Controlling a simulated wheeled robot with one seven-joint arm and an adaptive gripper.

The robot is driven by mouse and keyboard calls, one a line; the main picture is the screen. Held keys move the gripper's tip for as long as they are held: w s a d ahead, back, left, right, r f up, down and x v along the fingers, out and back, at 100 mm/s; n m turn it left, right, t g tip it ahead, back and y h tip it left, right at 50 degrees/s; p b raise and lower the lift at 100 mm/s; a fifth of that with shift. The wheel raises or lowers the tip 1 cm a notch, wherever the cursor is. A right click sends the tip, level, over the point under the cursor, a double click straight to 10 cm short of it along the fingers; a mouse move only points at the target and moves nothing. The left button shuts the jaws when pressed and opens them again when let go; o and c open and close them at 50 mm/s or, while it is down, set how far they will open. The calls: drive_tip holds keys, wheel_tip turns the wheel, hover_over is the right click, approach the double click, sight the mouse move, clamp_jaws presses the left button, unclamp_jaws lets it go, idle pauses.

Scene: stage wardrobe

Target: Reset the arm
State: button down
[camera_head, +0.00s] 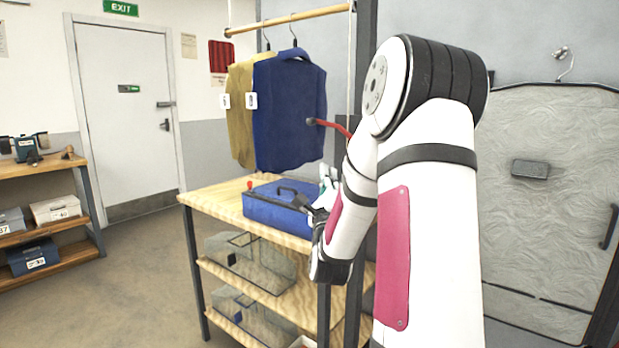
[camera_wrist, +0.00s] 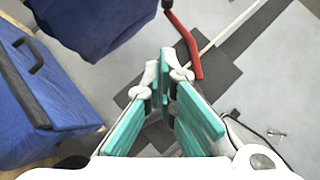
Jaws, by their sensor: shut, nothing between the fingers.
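My arm is folded, with its elbow high at the right of the head view. My gripper (camera_wrist: 165,72) shows in the wrist view with its teal-padded fingers together and nothing held. In the head view only a small part of my gripper shows, behind my forearm and above the wooden rack's top shelf (camera_head: 215,197). A blue case (camera_head: 270,208) with a dark handle stands on that shelf, beside my gripper. In the wrist view the blue case (camera_wrist: 40,100) lies to the left of my fingers, apart from them.
A blue garment (camera_head: 290,110) and a mustard garment (camera_head: 241,120) hang from a wooden rail (camera_head: 290,19). A red bar (camera_head: 333,127) juts out near my gripper. Clear bins (camera_head: 250,262) fill the lower shelves. Open floor (camera_head: 140,270) lies to the left, before a white door (camera_head: 125,110).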

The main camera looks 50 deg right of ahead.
drive_tip(key=w+a+f+n+y, duration=0.2)
drive_tip(key=w+a+n+y, duration=0.25)
drive_tip(key=a+n, duration=0.2)
drive_tip(key=w+a+f+n+y, duration=0.1)
drive_tip(key=w+a+n+y, duration=0.2)
drive_tip(key=a+n+y, duration=0.3)
drive_tip(key=s+a+f+n+g+y, duration=0.25)
drive_tip(key=a+n, duration=0.25)
drive_tip(key=a, duration=0.3)
drive_tip(key=s+a+f+n+g+y, duration=0.1)
drive_tip(key=s+a+f+n+g, duration=0.25)
drive_tip(key=a, duration=0.35)
drive_tip(key=s+a+f+n+g+y, duration=0.1)
drive_tip(key=s+a+n+g, duration=0.3)
drive_tip(key=s, duration=0.6)
drive_tip(key=s+a+f+n+g+y, duration=0.15)
drive_tip(key=s+a+n, duration=0.3)
drive_tip(key=s, duration=0.55)
drive_tip(key=s+a+f+n+g+y, duration=0.1)
drive_tip(key=s+a+n+g+y, duration=0.25)
drive_tip(key=s, duration=0.55)
wheel_tip(320, 180, up, 17)
drive_tip(key=n+t+h+p, duration=0.1)
drive_tip(key=t+p, duration=0.3)
drive_tip(key=p, duration=1.1)
drive_tip(key=shift+n+h, duration=0.3)
drive_tip(key=shift+h, duration=0.2)
